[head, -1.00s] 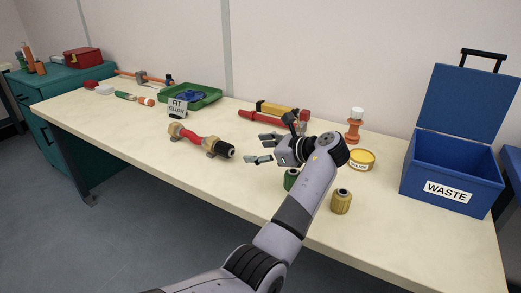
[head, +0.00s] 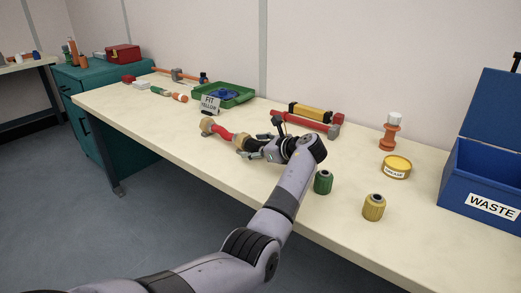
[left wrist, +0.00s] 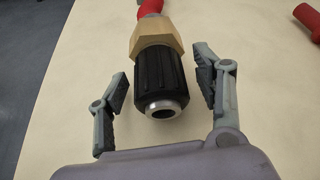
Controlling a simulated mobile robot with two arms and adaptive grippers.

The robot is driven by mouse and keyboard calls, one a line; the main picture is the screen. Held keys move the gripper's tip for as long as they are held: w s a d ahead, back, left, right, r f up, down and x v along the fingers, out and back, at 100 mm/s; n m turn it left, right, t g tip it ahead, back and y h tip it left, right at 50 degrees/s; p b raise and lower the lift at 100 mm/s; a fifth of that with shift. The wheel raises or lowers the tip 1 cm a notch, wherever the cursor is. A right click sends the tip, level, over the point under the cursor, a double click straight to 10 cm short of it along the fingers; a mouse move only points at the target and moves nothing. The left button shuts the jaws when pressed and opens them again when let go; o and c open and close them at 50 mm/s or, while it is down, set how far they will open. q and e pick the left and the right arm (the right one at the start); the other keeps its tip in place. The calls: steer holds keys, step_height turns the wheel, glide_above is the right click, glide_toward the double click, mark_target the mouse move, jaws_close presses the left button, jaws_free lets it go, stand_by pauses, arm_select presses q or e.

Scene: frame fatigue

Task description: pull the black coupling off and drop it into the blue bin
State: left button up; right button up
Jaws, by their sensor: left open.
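The black coupling (left wrist: 160,80) sits on the end of a brass hex fitting (left wrist: 155,38) on a red hose (left wrist: 150,8). Its open metal end faces my left wrist camera. My left gripper (left wrist: 163,82) is open, with one finger on each side of the coupling and gaps between fingers and coupling. In the head view the left gripper (head: 262,150) is at the right end of the red hose (head: 221,134) and mostly hides the coupling. The blue bin (head: 475,185), labelled WASTE, stands at the right table edge with its lid up, partly cut off. My right gripper is not in view.
A green coupling (head: 323,182) and a yellow coupling (head: 374,207) stand near the front edge. A yellow tin (head: 396,167) and an orange bottle (head: 390,135) stand before the bin. A FIT YELLOW sign (head: 210,104) stands by a green tray (head: 240,97).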

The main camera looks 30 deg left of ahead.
arm_select(q)
steer(key=shift+c, duration=0.3)
steer(key=c, duration=1.3)
steer(key=shift+d, duration=0.1)
